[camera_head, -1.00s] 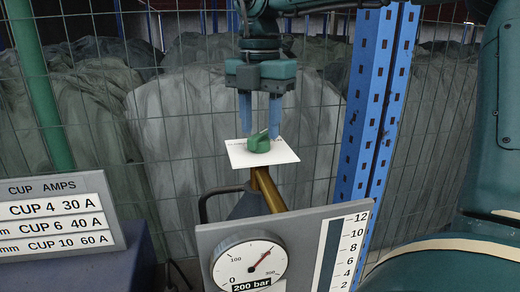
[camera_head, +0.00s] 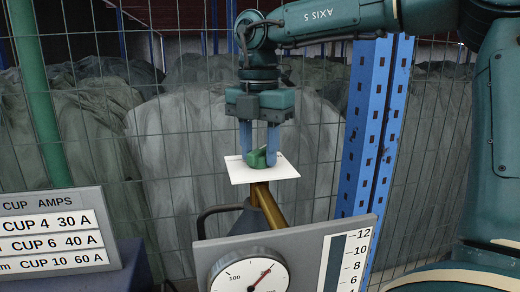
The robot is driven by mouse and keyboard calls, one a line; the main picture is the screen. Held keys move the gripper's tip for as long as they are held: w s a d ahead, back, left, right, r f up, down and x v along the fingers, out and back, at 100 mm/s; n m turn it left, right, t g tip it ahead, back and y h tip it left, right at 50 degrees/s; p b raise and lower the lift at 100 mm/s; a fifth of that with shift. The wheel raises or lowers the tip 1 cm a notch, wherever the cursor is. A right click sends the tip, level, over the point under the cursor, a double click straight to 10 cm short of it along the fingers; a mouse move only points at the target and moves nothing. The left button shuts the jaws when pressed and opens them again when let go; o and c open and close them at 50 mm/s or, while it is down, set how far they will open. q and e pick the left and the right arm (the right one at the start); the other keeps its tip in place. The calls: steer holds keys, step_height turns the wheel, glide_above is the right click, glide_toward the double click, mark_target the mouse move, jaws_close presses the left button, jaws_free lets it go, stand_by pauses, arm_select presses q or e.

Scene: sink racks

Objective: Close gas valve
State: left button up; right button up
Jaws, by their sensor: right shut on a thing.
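The gas valve is a small green knob (camera_head: 257,159) on a white square plate (camera_head: 284,172), which sits on top of a brass-coloured pipe (camera_head: 267,204). My right gripper (camera_head: 258,156) points straight down over the plate. Its two blue fingers are on either side of the green knob and shut on it. The fingers partly cover the knob. My left gripper is not in view.
A grey panel with a round pressure gauge (camera_head: 249,278) and a numbered scale (camera_head: 345,262) stands in front of the pipe. A blue perforated post (camera_head: 375,130) rises close on the right. Wire mesh fencing lies behind. A cup-amps sign (camera_head: 55,232) is at left.

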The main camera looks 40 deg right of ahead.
steer(key=shift+r+n+p, duration=0.1)
steer(key=shift+n+p, duration=0.45)
steer(key=shift+n, duration=0.45)
steer(key=n+p, duration=0.1)
steer(key=n, duration=0.2)
steer(key=n+p, duration=0.1)
steer(key=n, duration=0.2)
steer(key=shift+n, duration=0.3)
steer(key=shift+n+p, duration=0.4)
steer(key=shift+n, duration=0.5)
steer(key=o, duration=0.7)
